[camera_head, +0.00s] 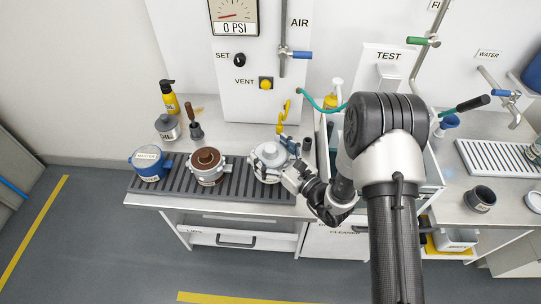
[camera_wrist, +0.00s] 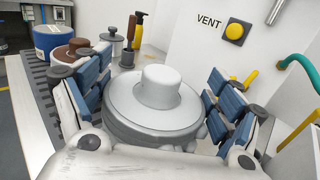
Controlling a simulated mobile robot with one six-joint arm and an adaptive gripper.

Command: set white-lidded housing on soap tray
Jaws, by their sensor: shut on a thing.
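The white-lidded housing (camera_head: 270,157) is at the right end of the dark ribbed rack. My gripper (camera_head: 285,160) reaches it from the right and is shut on it. In the wrist view the round white lid (camera_wrist: 158,88) with its raised knob fills the middle, upright, between the blue-padded fingers. I cannot tell whether the housing touches the rack. No soap tray is clearly marked; a grey ribbed tray (camera_head: 497,156) lies on the right counter, near the WATER tap.
A hose hangs over the basin (camera_head: 431,165), partly hidden by my arm. A dark cup (camera_head: 481,199) stands on the right counter. A yellow bottle (camera_head: 169,98) stands behind.

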